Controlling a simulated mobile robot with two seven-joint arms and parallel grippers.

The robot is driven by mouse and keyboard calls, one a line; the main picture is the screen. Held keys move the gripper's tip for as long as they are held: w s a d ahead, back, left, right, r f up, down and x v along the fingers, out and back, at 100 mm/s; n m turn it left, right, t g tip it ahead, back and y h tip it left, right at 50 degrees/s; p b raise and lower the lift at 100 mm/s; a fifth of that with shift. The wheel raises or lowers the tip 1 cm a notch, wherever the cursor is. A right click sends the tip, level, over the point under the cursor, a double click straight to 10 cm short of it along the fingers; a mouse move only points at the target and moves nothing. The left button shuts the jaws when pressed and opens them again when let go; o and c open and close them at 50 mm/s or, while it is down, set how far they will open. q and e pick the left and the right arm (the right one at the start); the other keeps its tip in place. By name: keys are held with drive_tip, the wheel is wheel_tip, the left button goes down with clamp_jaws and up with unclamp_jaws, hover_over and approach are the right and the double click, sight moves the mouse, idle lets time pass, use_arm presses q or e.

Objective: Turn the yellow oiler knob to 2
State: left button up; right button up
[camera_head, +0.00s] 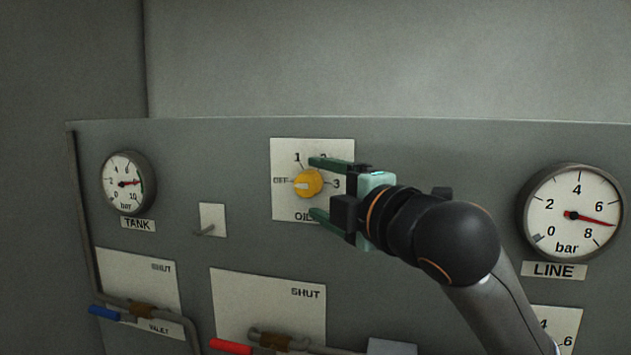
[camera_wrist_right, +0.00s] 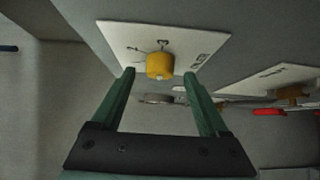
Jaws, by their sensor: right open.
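The yellow oiler knob (camera_head: 308,184) sits on a white plate (camera_head: 285,158) marked OFF, 1, 2 and 3; the 2 is partly covered by a finger. A pale mark on the knob faces left, towards OFF. My right gripper (camera_head: 314,187) is open, with one green finger above the knob and one below it. In the right wrist view the knob (camera_wrist_right: 160,66) lies between the fingertips (camera_wrist_right: 159,74) and slightly beyond them. The fingers appear apart from it. My left gripper is not in view.
The TANK gauge (camera_head: 123,183) and a small toggle switch (camera_head: 206,230) are to the left. The LINE gauge (camera_head: 573,213) is to the right. Below are a blue handle (camera_head: 104,312) and a red handle (camera_head: 230,346) on pipes.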

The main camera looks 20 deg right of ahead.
drive_tip(key=shift+w+a, duration=0.2)
drive_tip(key=shift+w, duration=0.8)
clamp_jaws()
